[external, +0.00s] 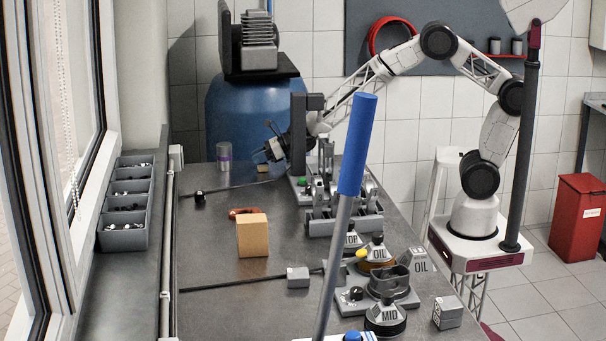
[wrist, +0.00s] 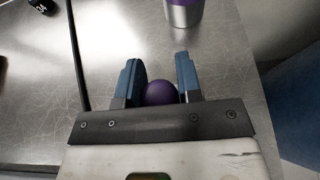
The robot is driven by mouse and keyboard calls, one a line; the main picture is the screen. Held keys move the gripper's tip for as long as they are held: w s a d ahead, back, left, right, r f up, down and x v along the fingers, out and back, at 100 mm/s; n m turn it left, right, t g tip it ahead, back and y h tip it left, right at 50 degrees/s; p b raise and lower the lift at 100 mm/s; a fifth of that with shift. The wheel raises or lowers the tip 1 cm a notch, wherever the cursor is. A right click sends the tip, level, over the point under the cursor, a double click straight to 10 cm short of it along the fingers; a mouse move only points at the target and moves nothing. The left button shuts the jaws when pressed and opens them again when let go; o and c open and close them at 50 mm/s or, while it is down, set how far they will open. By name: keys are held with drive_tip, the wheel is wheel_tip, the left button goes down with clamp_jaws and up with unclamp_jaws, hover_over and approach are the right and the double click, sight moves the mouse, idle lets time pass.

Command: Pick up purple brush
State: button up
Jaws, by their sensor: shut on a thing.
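My gripper (external: 264,152) is low over the far part of the grey workbench (external: 215,222) in the external view. In the wrist view, my gripper (wrist: 159,78) has its two blue fingers on either side of a rounded purple end (wrist: 160,93), which I take for the purple brush. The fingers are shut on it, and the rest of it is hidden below. In the external view my gripper hides the purple part. A metal cup with a purple band (external: 224,157) stands to the left of my gripper; it also shows at the top of the wrist view (wrist: 184,12).
A tan block (external: 252,236) and a red-orange part (external: 243,212) lie nearer on the bench. Grey engine parts and racks (external: 340,215) stand to the right. A blue-topped pole (external: 357,145) crosses the foreground. A blue drum (external: 240,115) stands behind the bench.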

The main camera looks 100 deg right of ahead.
wheel_tip(320, 180, up, 10)
idle(0.6)
idle(0.9)
